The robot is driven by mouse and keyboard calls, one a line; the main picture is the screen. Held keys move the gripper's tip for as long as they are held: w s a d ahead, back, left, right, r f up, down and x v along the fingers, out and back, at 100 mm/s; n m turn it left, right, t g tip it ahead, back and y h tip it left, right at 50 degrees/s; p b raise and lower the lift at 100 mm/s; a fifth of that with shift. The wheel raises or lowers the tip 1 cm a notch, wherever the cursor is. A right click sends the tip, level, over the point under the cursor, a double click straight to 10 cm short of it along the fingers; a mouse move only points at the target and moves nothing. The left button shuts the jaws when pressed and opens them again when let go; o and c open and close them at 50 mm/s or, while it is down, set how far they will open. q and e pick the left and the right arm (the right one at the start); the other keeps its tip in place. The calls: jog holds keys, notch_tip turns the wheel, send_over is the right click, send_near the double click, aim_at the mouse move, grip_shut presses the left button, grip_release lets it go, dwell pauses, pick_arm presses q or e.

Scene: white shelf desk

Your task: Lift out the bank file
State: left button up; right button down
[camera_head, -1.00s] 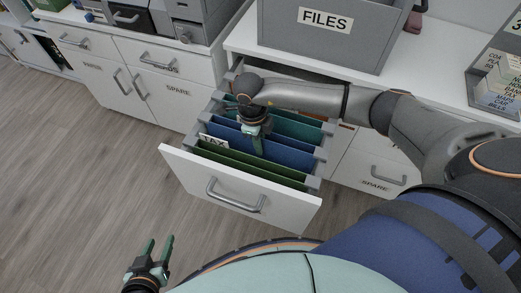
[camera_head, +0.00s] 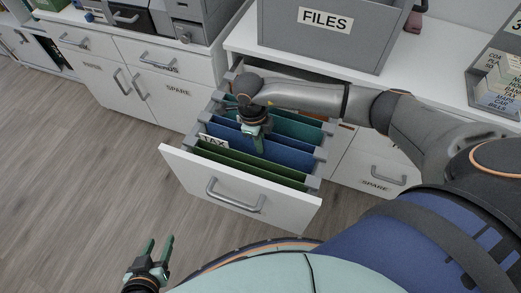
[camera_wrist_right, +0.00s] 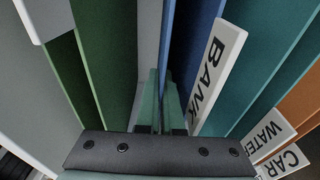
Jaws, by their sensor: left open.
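The BANK tab (camera_wrist_right: 215,68) stands just right of my right gripper (camera_wrist_right: 161,88) in the right wrist view, in the blue part of the hanging files. My right gripper, also in the head view (camera_head: 258,145), points down among the blue files (camera_head: 270,150), behind the white TAX tab (camera_head: 213,141). Its green fingers are close together near a thin blue edge (camera_wrist_right: 168,25). Whether they are shut on that edge, and which file it belongs to, I cannot tell. My left gripper (camera_head: 158,250) is open and empty, low at the left over the floor.
The open drawer (camera_head: 240,196) holds several files, green ones in front and teal behind. WATER (camera_wrist_right: 268,137) and CAR (camera_wrist_right: 282,162) tabs lie right of BANK. A grey FILES box (camera_head: 325,45) stands on the white desk (camera_head: 415,80) behind. The floor left of the drawer is clear.

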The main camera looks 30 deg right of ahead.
jog(key=shift+r, duration=0.1)
dwell(0.7)
notch_tip(320, 180, up, 28)
jog(key=p, duration=0.4)
dwell(0.5)
